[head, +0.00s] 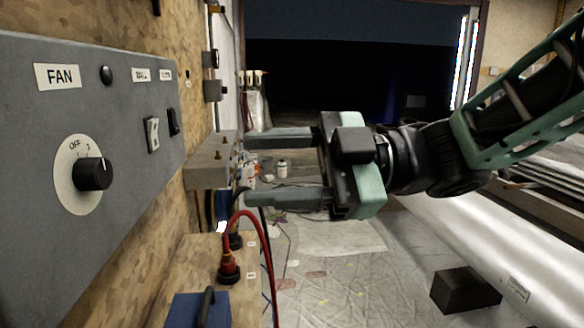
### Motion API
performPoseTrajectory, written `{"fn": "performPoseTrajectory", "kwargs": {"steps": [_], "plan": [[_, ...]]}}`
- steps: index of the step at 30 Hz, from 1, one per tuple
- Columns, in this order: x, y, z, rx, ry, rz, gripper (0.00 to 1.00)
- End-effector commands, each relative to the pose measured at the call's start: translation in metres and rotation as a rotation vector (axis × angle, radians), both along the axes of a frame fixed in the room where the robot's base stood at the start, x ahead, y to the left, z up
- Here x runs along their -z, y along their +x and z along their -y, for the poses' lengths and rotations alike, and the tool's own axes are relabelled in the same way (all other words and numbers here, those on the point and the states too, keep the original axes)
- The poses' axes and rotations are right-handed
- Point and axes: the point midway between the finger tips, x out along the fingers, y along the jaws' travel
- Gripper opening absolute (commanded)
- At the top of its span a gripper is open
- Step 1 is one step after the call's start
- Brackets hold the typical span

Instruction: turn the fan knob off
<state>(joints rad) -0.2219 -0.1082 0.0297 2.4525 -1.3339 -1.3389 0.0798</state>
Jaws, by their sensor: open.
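The fan knob (94,174) is a black knob on a cream dial plate (68,190) at the left of the head view. It sits on a grey panel (30,110) under a "FAN" label (57,76). The dial shows "OFF" at its upper left and "2" at its top right. The white mark on the knob seems to point up and right, past the "2", away from "OFF". My gripper (250,168) is to the right of the knob, open and empty, with its two fingers pointing left. It is well apart from the knob.
Two switches (152,135) and a round black button (106,75) share the panel. A grey box (212,162) juts from the wooden wall near my fingertips. Below, a red cable (270,250) loops up from a connector (229,268). A dark block (465,290) is lower right.

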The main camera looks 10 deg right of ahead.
Motion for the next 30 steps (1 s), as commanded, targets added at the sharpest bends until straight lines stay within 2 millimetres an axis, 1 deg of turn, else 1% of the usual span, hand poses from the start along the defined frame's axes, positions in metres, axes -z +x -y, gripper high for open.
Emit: {"fn": "performPoseTrajectory", "kwargs": {"steps": [1,3,6,17,19,22,25,27,29,30], "plan": [[0.0,0.0,0.007,0.004,0.0,0.002,0.52],[0.0,0.0,0.014,0.002,0.001,0.0,0.52],[0.0,-0.001,0.019,0.0,0.0,-0.001,0.52],[0.0,-0.002,0.021,0.0,0.0,-0.001,0.52],[0.001,0.002,0.019,0.023,-0.007,-0.005,0.52],[0.003,0.018,0.014,0.114,-0.03,-0.025,0.52],[0.012,0.045,0.01,0.28,-0.078,-0.078,0.52],[0.023,0.064,0.01,0.415,-0.127,-0.14,0.52],[0.035,0.076,0.014,0.528,-0.176,-0.205,0.52],[0.045,0.081,0.018,0.599,-0.213,-0.254,0.52]]}}
